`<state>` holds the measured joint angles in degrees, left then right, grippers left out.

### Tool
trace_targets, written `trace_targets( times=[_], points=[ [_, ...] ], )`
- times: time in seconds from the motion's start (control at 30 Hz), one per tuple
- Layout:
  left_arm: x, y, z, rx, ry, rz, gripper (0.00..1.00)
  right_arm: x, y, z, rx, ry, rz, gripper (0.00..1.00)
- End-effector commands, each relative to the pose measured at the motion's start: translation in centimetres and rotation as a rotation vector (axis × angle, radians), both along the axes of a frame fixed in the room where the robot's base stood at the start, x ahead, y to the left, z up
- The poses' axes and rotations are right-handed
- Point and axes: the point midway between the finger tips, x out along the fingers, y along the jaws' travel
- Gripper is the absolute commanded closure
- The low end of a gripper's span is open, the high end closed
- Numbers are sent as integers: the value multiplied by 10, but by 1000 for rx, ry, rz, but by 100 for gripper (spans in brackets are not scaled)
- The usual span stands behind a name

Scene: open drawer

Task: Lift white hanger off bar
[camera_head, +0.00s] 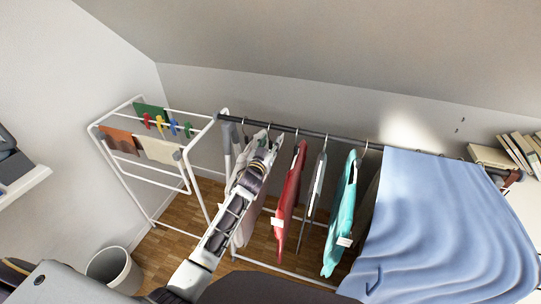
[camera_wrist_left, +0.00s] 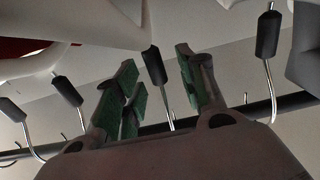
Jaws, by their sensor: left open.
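My left gripper (camera_head: 266,150) is raised to the dark bar (camera_head: 310,133) near its left end, beside a pale garment (camera_head: 247,205) on a hanger. In the left wrist view the open left gripper (camera_wrist_left: 160,82) shows two fingers with green pads. A hanger hook with a black sleeve (camera_wrist_left: 154,66) appears between them; I cannot tell if either finger touches it. A white hanger body (camera_wrist_left: 85,22) fills the upper left there. In the head view my gripper hides part of the pale garment and its hanger. My right gripper is not in view.
A red garment (camera_head: 288,195), a narrow grey hanging piece (camera_head: 315,185) and a teal garment (camera_head: 341,215) hang close to the right. A blue sheet (camera_head: 430,220) covers the bar's right part. A white drying rack (camera_head: 122,180) stands left, with a bin (camera_head: 120,272) below.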

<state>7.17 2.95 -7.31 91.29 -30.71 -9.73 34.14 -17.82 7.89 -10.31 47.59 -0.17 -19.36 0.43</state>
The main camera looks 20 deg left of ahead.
Motion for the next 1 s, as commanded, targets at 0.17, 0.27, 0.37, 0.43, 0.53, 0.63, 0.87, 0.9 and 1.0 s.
trace_targets(
  times=[0.17,0.27,0.37,0.43,0.53,0.63,0.87,0.9,1.0],
  points=[
    [8,-1,0,-1,0,0,60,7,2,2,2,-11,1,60],
    [8,-1,0,-1,0,-1,60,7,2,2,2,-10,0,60],
    [8,-1,0,-1,0,-1,60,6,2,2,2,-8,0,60],
    [8,-1,0,-1,0,-1,60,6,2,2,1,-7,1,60],
    [8,-1,0,-1,0,-1,60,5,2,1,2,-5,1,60],
    [8,-1,0,-1,0,-1,60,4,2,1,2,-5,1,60],
    [8,-1,0,-1,0,0,86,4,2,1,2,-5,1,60],
    [8,-1,0,-1,0,0,91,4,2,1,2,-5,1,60],
    [8,-1,0,-1,0,0,100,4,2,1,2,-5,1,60]
  ],
)
